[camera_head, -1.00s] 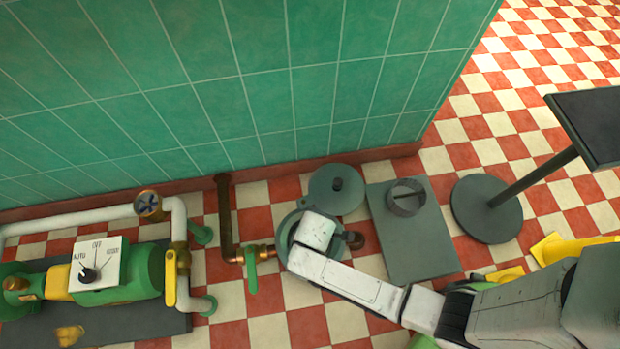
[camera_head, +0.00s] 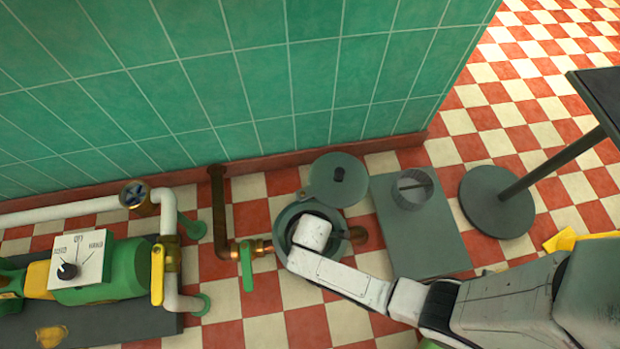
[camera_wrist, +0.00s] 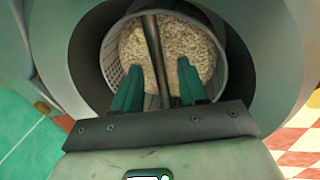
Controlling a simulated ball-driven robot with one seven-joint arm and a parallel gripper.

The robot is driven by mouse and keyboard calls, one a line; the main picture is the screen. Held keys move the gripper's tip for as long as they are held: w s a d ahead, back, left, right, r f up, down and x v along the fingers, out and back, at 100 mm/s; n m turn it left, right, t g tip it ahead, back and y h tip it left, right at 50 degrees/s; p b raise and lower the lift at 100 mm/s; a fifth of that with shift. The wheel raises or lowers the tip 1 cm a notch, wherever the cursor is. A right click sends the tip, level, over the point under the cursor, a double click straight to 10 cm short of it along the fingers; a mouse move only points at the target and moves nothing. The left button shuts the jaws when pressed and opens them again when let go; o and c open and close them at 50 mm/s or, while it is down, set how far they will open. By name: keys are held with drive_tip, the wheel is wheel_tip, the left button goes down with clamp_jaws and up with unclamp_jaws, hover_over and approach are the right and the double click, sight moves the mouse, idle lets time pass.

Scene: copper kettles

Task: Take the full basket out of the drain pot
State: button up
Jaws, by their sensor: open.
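The drain pot (camera_head: 284,228) is a round grey-green vessel on the floor by the wall, partly covered by my arm in the head view. In the wrist view the pot (camera_wrist: 90,60) surrounds a perforated basket (camera_wrist: 112,62) filled with pale, grainy material. A dark bar handle (camera_wrist: 151,35) crosses over the basket's top. My gripper (camera_wrist: 157,75) is open, its two green fingers on either side of the bar, pointing into the basket. I see gaps between fingers and bar; whether they are level with it, I cannot tell. In the head view my fingers are hidden.
A grey lid (camera_head: 325,186) with a dark knob lies behind the pot. A second basket (camera_head: 409,197) with a bar stands on a grey slab (camera_head: 425,245) to the right. A green-handled valve (camera_head: 246,266) and pipes are on the left; a stand (camera_head: 497,205) is far right.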

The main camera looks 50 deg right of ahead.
wheel_tip(320, 180, down, 3)
drive_tip(key=shift+w+d+f+b, duration=0.15)
drive_tip(key=shift+b, duration=0.75)
clamp_jaws()
